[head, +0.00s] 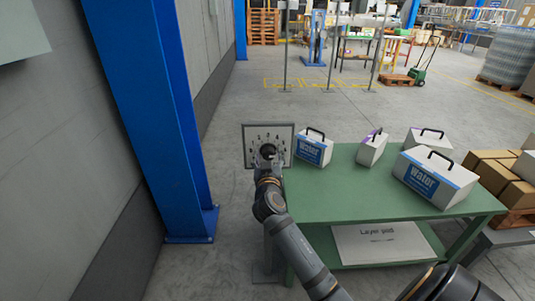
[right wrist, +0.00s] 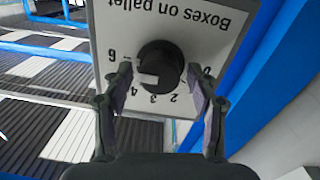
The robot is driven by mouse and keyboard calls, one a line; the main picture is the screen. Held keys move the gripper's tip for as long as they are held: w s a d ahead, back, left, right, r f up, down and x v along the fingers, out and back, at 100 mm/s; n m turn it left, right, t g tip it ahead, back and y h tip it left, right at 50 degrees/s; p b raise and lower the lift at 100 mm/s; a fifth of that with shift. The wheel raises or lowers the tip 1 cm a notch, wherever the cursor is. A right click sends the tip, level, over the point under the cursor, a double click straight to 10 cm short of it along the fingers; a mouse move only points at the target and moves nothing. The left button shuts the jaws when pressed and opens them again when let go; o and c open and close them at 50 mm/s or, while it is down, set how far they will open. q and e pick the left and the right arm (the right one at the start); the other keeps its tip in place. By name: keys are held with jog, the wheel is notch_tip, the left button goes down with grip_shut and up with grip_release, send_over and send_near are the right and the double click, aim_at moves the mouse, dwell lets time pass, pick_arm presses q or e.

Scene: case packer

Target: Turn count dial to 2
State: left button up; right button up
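The count dial is a round black knob (right wrist: 160,66) on a pale panel lettered "Boxes on pallet" (right wrist: 205,18), upside down in the right wrist view. Numerals 6, 4, 3, 2 and 0 show around it; other numerals are hidden by the fingers. A pale mark on the knob points to the lower left, near the 4. My right gripper (right wrist: 161,82) is open, its fingers on either side of the knob with visible gaps. In the head view the right gripper (head: 267,158) is in front of the panel (head: 250,133) and partly covers the dial. My left gripper is not in view.
A green table (head: 325,208) stands right of the panel, bearing several white boxes with handles, including a "Water" box (head: 313,149). A layer pad box (head: 380,245) lies on its lower shelf. A blue column (head: 150,110) and grey wall stand left. Open floor lies behind.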

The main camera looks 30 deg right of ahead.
jog(key=shift+c, duration=1.2)
jog(key=c, duration=0.5)
jog(key=shift+c, duration=0.8)
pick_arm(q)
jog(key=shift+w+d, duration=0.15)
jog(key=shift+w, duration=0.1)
pick_arm(e)
jog(key=shift+r, duration=0.1)
